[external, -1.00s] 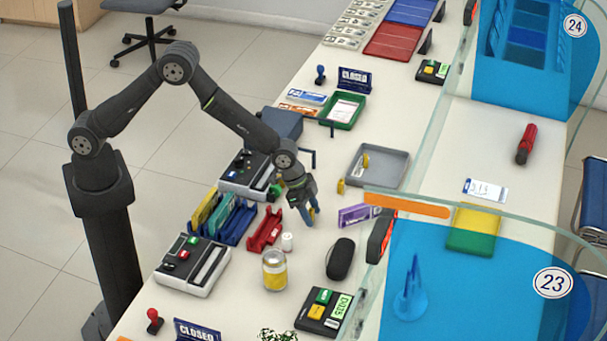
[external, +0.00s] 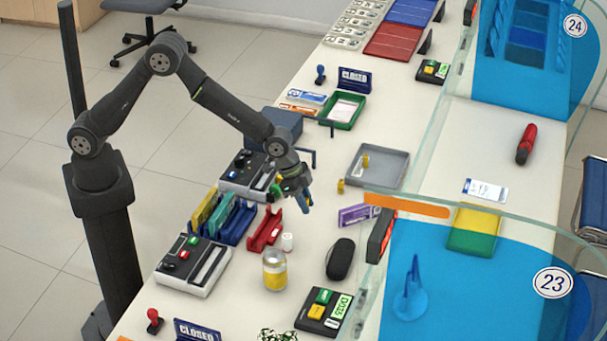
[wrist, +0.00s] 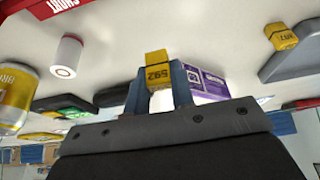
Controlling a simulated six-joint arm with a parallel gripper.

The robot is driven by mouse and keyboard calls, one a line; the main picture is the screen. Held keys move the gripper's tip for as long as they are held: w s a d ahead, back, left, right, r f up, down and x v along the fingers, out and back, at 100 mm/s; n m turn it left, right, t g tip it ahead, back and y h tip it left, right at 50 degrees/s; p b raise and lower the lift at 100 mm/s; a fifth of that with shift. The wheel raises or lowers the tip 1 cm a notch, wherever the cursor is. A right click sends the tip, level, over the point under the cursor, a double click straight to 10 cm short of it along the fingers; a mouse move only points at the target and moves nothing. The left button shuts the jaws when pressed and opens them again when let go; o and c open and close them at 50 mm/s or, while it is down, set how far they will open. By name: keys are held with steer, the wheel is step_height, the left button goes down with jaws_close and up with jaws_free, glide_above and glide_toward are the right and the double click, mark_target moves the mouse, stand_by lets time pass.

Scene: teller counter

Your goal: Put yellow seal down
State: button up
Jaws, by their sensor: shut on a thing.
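My gripper (external: 303,202) has blue fingers and hangs above the counter, left of the grey tray (external: 404,172). In the wrist view my gripper (wrist: 157,88) is shut on a yellow seal (wrist: 157,73) marked with dark digits. The held seal is hard to make out in the external view. Another yellow seal (external: 341,186) stands on the counter by the tray's near left corner. A yellow piece (external: 366,160) is inside the tray. One yellow seal (wrist: 282,38) also shows at the right in the wrist view.
A red rack (external: 266,230), a white cylinder (external: 287,242) and a yellow-labelled jar (external: 275,272) stand below my gripper in the picture. A purple box (external: 357,214) and a black case (external: 340,258) lie to the right. A glass screen borders the counter's right side.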

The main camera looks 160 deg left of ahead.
steer(key=w+d+r, duration=0.4)
steer(key=d+r, duration=0.2)
steer(key=d, duration=0.3)
steer(key=n+g+y, duration=0.1)
steer(key=n, duration=0.3)
glide_above(378, 171)
steer(key=d, duration=0.3)
steer(key=f, duration=0.6)
steer(key=shift+w+a, duration=0.1)
steer(key=shift+a, duration=0.15)
steer(key=shift+s+a+f, duration=0.5)
steer(key=shift+a, duration=0.05)
steer(key=shift+f, duration=1.85)
